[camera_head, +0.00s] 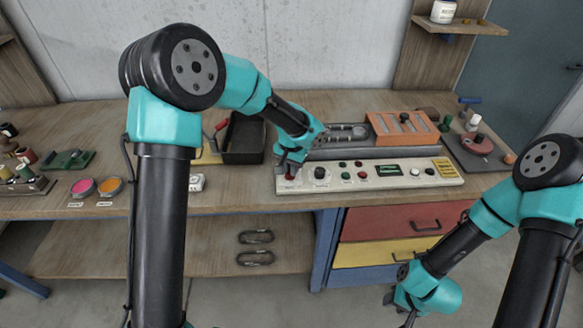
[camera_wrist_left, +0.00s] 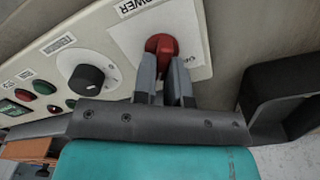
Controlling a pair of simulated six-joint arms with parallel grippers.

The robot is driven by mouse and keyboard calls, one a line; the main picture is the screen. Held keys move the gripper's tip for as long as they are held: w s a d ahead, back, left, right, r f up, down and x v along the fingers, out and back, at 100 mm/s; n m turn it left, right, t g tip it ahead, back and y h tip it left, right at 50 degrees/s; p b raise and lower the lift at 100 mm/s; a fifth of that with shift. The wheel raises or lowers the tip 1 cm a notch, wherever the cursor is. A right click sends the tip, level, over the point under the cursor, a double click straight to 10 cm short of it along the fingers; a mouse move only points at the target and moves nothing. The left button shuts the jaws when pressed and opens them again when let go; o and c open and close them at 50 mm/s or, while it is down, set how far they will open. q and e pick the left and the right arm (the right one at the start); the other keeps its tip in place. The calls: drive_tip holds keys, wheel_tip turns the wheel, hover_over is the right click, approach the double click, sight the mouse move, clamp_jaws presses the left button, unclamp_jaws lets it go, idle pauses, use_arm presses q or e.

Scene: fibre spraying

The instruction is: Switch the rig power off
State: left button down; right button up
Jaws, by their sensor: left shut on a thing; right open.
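The rig's cream control panel (camera_head: 330,186) lies along the front of the bench in the head view. In the left wrist view the red power switch (camera_wrist_left: 163,45) sits on a white plate (camera_wrist_left: 193,30) marked POWER. My left gripper (camera_wrist_left: 166,75) is shut on the red switch, one finger on each side of it. In the head view my left gripper (camera_head: 288,170) is at the panel's left end and mostly hides the switch. My right gripper (camera_head: 400,308) is low at the right, in front of the drawers, open and away from the panel.
A black knob (camera_wrist_left: 87,79) and several red and green buttons (camera_wrist_left: 25,95) are beside the switch. A black tray (camera_head: 243,140) stands left of the panel. An orange rack (camera_head: 402,127) is behind it.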

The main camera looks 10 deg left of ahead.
use_arm(q)
drive_tip(key=n, duration=0.6)
drive_tip(key=shift+a, duration=0.25)
drive_tip(key=n, duration=0.4)
drive_tip(key=shift+s+a, duration=0.1)
drive_tip(key=shift+a, duration=0.05)
drive_tip(key=shift+s+a+n, duration=0.1)
drive_tip(key=shift+n, duration=1.7)
drive_tip(key=c, duration=1.2)
unclamp_jaws()
drive_tip(key=shift+o, duration=0.2)
drive_tip(key=shift+r, duration=0.1)
wheel_tip(320, 180, up, 17)
drive_tip(key=shift+r, duration=0.15)
